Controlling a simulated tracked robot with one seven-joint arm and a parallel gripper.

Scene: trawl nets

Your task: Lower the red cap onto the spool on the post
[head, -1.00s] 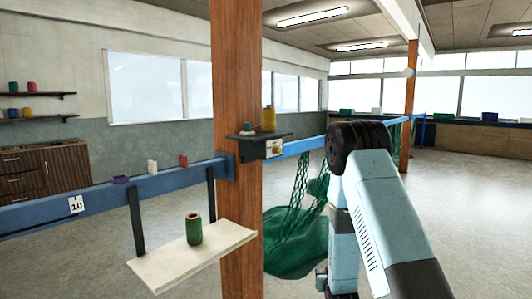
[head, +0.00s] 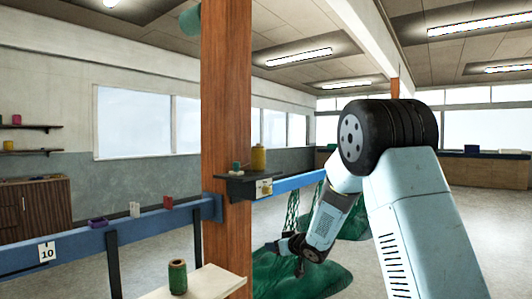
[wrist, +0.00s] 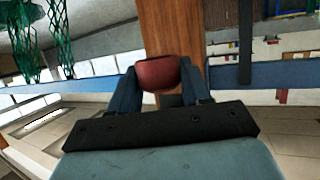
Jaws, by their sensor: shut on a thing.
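My gripper (head: 284,256) is right of the wooden post (head: 228,110) in the head view, below the dark shelf and pointing left. In the wrist view my gripper (wrist: 160,88) is shut on the red cap (wrist: 158,74), between its two dark blue fingers. The cap is hard to make out in the head view. A yellow spool (head: 258,158) stands upright on the dark shelf at the post, next to a small green-topped white piece (head: 236,168). A green spool (head: 178,277) stands upright on the pale shelf left of the post. The cap is apart from these spools.
The dark shelf (head: 232,188) sticks out from the post near a blue rail (head: 90,243). The pale shelf (head: 212,284) is lower down. Small purple, white and red items stand on the rail at left.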

